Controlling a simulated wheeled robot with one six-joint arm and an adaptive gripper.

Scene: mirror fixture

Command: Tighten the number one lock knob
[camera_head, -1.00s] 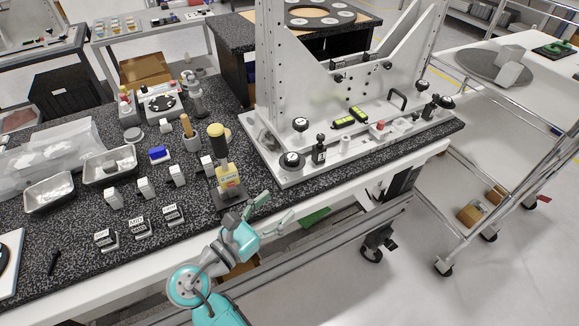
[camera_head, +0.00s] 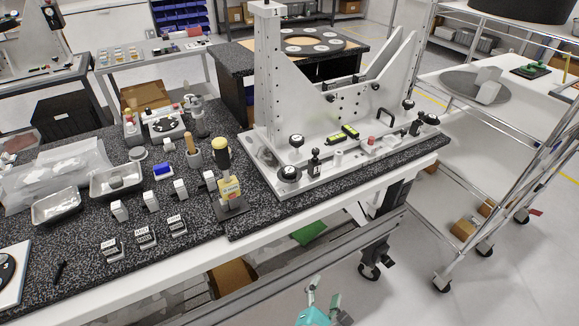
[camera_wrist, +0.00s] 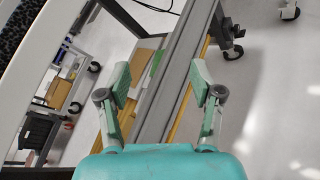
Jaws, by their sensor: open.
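The grey mirror fixture (camera_head: 345,157) stands on the speckled bench at the upper middle of the head view. Black round knobs with white tops sit on it: one at its front left corner (camera_head: 289,173), one behind that (camera_head: 296,141), and others at the right end (camera_head: 431,119). I cannot read which knob is number one; a "1" shows at the top of the upright plate. My gripper (camera_head: 322,302) is at the bottom of the head view, in front of the bench and well away from the fixture. In the wrist view my gripper (camera_wrist: 160,85) is open and empty.
The bench front edge (camera_head: 250,240) lies between my gripper and the fixture. A yellow-topped tool on a stand (camera_head: 224,160), small labelled blocks (camera_head: 146,238) and metal trays (camera_head: 57,206) fill the bench's left. A wire cart (camera_head: 475,205) stands at right. Floor in front is clear.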

